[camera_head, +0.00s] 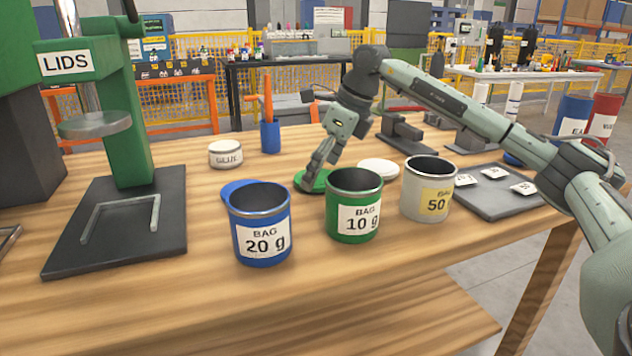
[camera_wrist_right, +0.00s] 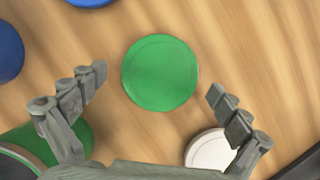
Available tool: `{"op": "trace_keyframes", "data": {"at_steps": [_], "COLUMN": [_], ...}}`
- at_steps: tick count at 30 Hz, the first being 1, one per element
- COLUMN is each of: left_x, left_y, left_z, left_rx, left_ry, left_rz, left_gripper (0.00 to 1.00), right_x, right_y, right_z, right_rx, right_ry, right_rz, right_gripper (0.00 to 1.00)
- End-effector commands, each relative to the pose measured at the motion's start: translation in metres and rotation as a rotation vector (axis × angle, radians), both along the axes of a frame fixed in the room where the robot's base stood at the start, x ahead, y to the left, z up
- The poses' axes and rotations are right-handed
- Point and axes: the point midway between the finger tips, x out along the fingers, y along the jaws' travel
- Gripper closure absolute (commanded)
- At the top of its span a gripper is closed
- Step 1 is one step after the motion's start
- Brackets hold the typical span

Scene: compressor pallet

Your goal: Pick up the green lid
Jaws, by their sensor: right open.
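The green lid (camera_head: 312,181) lies flat on the wooden table, behind the green cup labelled "BAG 10 g" (camera_head: 353,206). In the right wrist view the round green lid (camera_wrist_right: 160,73) lies between and just beyond the fingertips. My right gripper (camera_head: 318,172) points down over the lid in the head view, its fingers partly overlapping it. In the right wrist view my right gripper (camera_wrist_right: 156,85) is open, with a finger on each side and neither visibly touching the lid. My left gripper is not in view.
A white lid (camera_head: 378,167) lies close to the right. A blue cup (camera_head: 262,225) and a white cup (camera_head: 428,190) flank the green cup. A blue lid (camera_head: 234,188), a white tin (camera_head: 225,154) and a green press labelled "LIDS" (camera_head: 125,110) stand to the left.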

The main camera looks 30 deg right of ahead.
Motion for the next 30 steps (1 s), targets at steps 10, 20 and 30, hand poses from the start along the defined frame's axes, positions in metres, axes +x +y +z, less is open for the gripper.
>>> {"op": "trace_keyframes", "data": {"at_steps": [10, 20, 30], "left_x": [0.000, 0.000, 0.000], "left_y": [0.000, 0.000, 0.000], "left_z": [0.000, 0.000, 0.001], "left_rx": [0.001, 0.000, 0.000], "left_ry": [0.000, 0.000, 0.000], "left_rz": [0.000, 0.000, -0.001], "left_gripper": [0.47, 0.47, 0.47], "right_x": [0.000, 0.000, 0.001], "right_y": [0.000, 0.000, 0.001], "right_z": [-0.001, -0.001, 0.010], "right_rx": [0.000, 0.000, 0.001], "right_ry": [0.000, 0.000, -0.001], "right_rz": [0.000, 0.000, 0.001], "right_gripper": [0.16, 0.48, 0.48]}}
